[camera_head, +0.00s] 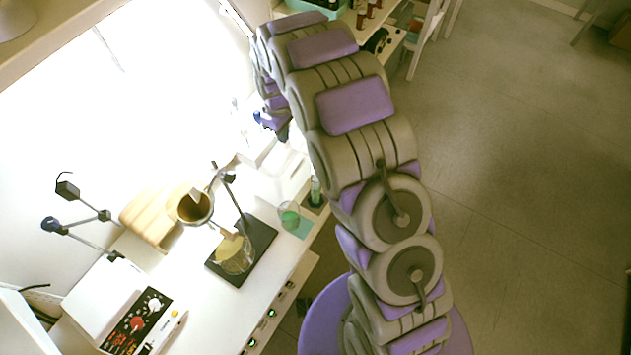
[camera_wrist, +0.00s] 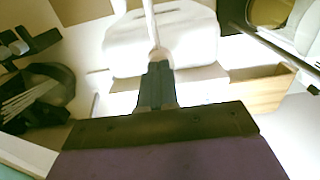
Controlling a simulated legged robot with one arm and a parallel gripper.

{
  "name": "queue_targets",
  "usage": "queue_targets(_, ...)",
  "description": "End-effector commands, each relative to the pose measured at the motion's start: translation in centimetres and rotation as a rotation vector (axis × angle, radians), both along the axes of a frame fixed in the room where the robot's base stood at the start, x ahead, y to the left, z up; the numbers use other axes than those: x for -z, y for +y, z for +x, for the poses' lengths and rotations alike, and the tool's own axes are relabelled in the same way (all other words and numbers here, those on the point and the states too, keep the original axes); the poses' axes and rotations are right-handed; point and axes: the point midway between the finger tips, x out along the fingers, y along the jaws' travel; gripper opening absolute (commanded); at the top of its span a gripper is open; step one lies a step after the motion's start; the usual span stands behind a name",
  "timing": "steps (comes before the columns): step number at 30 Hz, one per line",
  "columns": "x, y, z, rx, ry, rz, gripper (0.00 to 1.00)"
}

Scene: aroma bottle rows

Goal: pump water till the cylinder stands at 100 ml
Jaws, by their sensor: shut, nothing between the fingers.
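My gripper (camera_wrist: 158,68) is shut in the wrist view, its dark fingers together with nothing between them. A slim white rod or tube stands just beyond the fingertips, in front of a rounded white body (camera_wrist: 185,45); I cannot tell if the fingers touch it. In the head view my gripper end (camera_head: 282,133) is small, over the far part of the bench. A narrow clear vessel with green content (camera_head: 316,190), perhaps the cylinder, stands at the bench edge beside my arm. Its level and marks are too small to read. I cannot make out the pump for certain.
A glass with green liquid (camera_head: 289,217) stands near the bench's front edge. A white instrument (camera_head: 112,305) is at lower left. Open floor (camera_head: 530,190) is at right.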

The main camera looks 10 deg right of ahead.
Motion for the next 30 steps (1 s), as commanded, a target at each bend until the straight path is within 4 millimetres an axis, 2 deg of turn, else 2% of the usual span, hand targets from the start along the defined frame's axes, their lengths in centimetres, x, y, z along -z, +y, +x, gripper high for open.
queue_targets(16, -2.6, 0.0, -0.1, 0.0, 0.001, 0.0, 0.0)
queue_targets(30, -2.8, 0.0, -0.1, 0.0, 0.001, -0.001, 0.0)
